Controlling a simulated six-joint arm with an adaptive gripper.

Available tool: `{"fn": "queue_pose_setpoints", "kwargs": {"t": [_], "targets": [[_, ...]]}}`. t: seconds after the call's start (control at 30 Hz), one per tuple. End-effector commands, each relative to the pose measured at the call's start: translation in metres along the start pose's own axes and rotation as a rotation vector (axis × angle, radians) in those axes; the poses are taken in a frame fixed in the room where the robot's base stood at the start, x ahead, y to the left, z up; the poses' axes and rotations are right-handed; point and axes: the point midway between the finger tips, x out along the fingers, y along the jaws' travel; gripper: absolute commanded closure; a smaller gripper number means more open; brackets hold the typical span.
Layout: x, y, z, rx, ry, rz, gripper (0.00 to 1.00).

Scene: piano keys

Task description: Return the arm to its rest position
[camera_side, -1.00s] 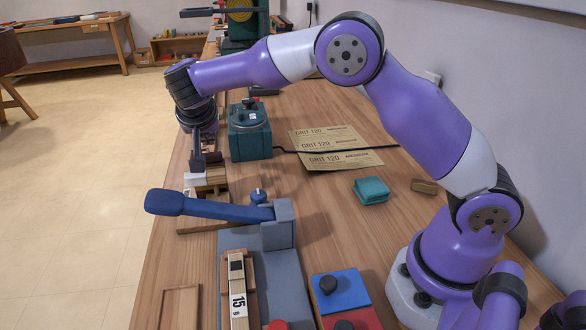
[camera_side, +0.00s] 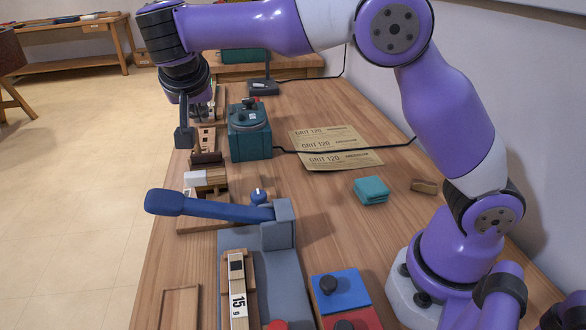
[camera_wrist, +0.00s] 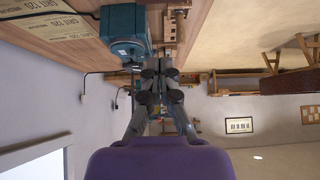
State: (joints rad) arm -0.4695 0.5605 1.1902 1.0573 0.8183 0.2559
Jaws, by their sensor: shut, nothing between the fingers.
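My purple arm arches over the workbench in the side view. My gripper (camera_side: 185,137) hangs at the bench's left edge, above small wooden pieces, and is shut with nothing between its fingers. In the wrist view my gripper (camera_wrist: 160,66) shows its grey fingers together and empty. A white-topped wooden key block (camera_side: 207,180) sits below and nearer the camera, apart from the gripper. A wooden key marked 15 (camera_side: 238,290) lies in the grey fixture at the front.
A teal box (camera_side: 249,133) stands just right of my gripper. A blue lever (camera_side: 210,207) reaches across the bench. Sandpaper sheets (camera_side: 333,150), teal pads (camera_side: 371,190) and a black cable (camera_side: 340,150) lie to the right. Open floor (camera_side: 75,180) is at left.

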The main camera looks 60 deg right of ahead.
Motion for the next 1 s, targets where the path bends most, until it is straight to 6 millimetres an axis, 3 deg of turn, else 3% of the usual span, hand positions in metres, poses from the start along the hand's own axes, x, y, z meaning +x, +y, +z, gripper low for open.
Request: {"fn": "queue_pose_setpoints", "kwargs": {"t": [0.17,0.3,0.47,0.6,0.8,1.0], "targets": [[-0.016,0.031,-0.015,-0.084,-0.033,-0.056,1.00],[-0.036,0.080,-0.013,-0.228,-0.080,-0.146,1.00],[-0.057,0.136,0.023,-0.401,-0.128,-0.258,1.00],[-0.066,0.170,0.068,-0.532,-0.155,-0.346,1.00],[-0.070,0.190,0.112,-0.637,-0.174,-0.419,1.00],[-0.070,0.193,0.120,-0.657,-0.180,-0.431,1.00]]}}
